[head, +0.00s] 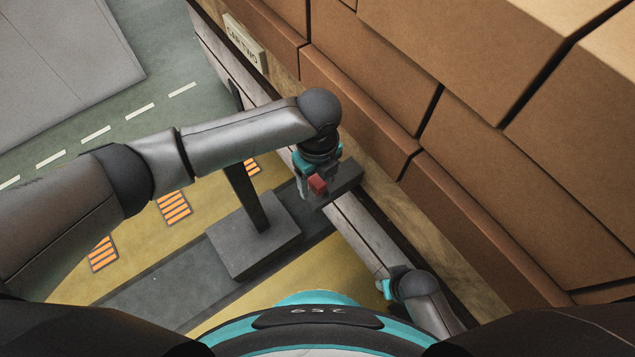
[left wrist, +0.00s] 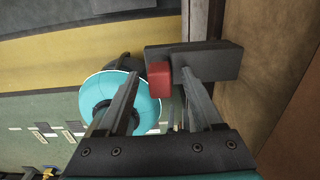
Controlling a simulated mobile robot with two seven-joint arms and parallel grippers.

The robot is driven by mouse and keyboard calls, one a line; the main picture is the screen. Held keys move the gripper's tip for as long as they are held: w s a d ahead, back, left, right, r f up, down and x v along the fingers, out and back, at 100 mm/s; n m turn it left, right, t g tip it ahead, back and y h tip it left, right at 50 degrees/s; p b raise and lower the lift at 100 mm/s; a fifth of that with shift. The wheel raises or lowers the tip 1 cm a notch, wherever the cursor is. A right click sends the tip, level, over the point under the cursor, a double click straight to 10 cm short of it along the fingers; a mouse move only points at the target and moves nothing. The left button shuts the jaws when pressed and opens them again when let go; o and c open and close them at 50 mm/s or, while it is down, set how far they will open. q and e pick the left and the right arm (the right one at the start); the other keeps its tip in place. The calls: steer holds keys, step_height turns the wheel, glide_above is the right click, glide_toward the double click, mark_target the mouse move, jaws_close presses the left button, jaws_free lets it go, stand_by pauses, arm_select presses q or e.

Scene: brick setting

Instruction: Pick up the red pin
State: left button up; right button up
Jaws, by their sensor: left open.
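The red pin (head: 318,184) is a small red block at a dark grey block (head: 347,176) beside the brick wall. In the left wrist view the pin (left wrist: 158,82) appears between my two fingers, in front of the dark block (left wrist: 215,60). My left gripper (head: 316,192) is open, pointing down over the pin; the wrist view shows its fingers (left wrist: 160,78) apart on either side. I cannot tell whether either finger touches the pin. Part of my right gripper (head: 386,287) shows at the lower right; its jaws are not clear.
Large brown bricks (head: 470,90) fill the right side, close to my left wrist. A wooden rail (head: 352,232) runs along their foot. A dark post on a grey base (head: 254,240) stands left of the gripper. A sign (head: 244,40) is on the wall at the top.

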arm_select(q)
steer(key=shift+c, duration=0.2)
jaws_close()
stand_by(0.4)
